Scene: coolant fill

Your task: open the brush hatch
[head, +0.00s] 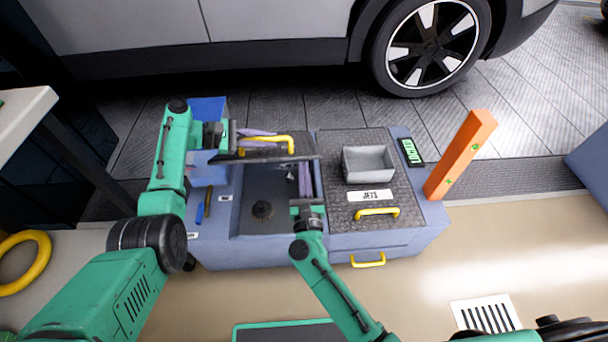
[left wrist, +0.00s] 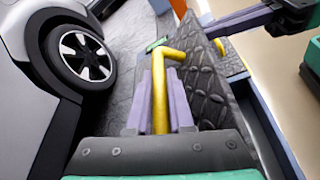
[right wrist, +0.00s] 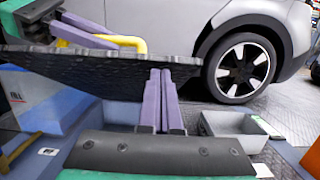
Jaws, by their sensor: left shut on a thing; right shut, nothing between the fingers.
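The raised hatch lid (head: 268,160) stands tilted up over an open dark compartment (head: 285,215) on the left of the blue unit; I take it for the brush hatch, though no such label is readable. My left gripper (head: 262,138) is shut on its yellow handle (head: 290,143), and the left wrist view shows the handle (left wrist: 174,58) between the purple fingers, with the quilted lid (left wrist: 218,85) beside it. My right gripper (head: 305,178) is shut and empty by the lid's lower right part. In the right wrist view its fingers overlap the lid (right wrist: 80,75); I cannot tell whether they touch.
A black knob (head: 262,208) sits in the compartment. To the right are the closed JETS hatch with its yellow handle (head: 377,212), a grey tray (head: 369,164) and an orange post (head: 462,155). A car (head: 250,30) stands behind the unit. The floor at front right is mostly clear.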

